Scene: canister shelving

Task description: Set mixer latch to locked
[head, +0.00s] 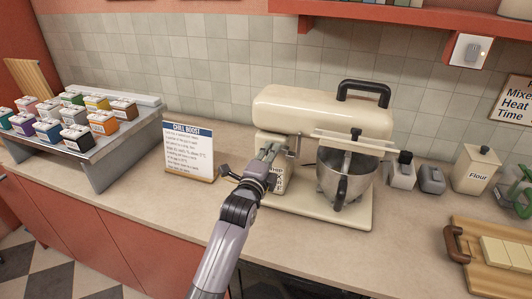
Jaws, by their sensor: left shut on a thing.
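The cream stand mixer (320,108) stands on the counter with a black handle on top of its head. A metal bowl (329,172) sits under the head. My left gripper (274,154) is at the left side of the mixer's column, below the head. It is shut on a small part there, which seems to be the mixer latch. The gripper hides most of that part, so its setting cannot be read. My right gripper is not in view.
A card titled "Chill Boost" (189,148) stands left of the mixer. A metal rack (112,155) of colored canisters is at far left. Small containers and a flour canister (475,168) stand to the right. A wooden board (470,283) lies at front right.

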